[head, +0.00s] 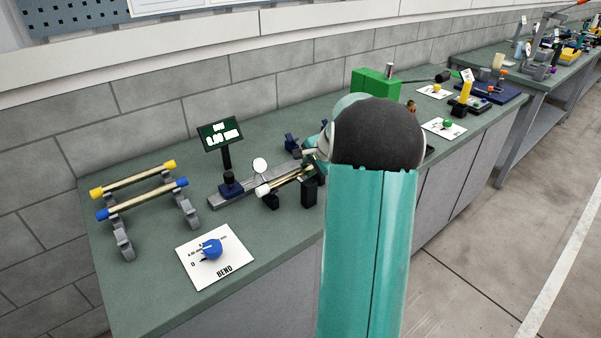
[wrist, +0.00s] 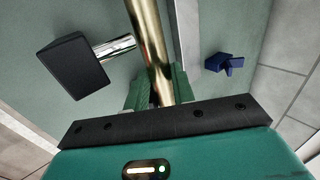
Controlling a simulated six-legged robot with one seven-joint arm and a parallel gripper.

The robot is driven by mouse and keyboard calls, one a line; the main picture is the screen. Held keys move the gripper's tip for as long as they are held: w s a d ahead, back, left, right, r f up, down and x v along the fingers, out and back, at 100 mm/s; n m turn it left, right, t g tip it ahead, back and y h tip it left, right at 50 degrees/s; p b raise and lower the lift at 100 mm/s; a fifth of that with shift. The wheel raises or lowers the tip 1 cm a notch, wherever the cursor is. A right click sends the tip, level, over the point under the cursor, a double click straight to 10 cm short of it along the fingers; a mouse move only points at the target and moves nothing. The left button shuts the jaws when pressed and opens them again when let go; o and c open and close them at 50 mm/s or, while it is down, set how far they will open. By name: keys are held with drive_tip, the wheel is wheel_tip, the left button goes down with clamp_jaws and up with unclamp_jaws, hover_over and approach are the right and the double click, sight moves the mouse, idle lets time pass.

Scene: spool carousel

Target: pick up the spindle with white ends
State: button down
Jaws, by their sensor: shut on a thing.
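The spindle with white ends has a brass shaft (head: 286,180) and one white end (head: 263,190) showing at its left in the head view. Its other end is hidden behind my arm. My gripper (wrist: 157,92) is shut on the shaft, which runs between its green fingers in the wrist view (wrist: 149,40). In the head view my arm covers most of the gripper. The spindle lies just over black supports (head: 309,193); I cannot tell whether it touches them.
Spindles with yellow ends (head: 134,179) and blue ends (head: 142,199) lie on a grey rack (head: 190,212) at left. A sign (head: 220,134), a grey rail (head: 220,199) and a BEND dial card (head: 214,257) are nearby. A green block (head: 373,83) stands farther right.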

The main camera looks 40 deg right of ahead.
drive_tip(key=shift+r, duration=0.25)
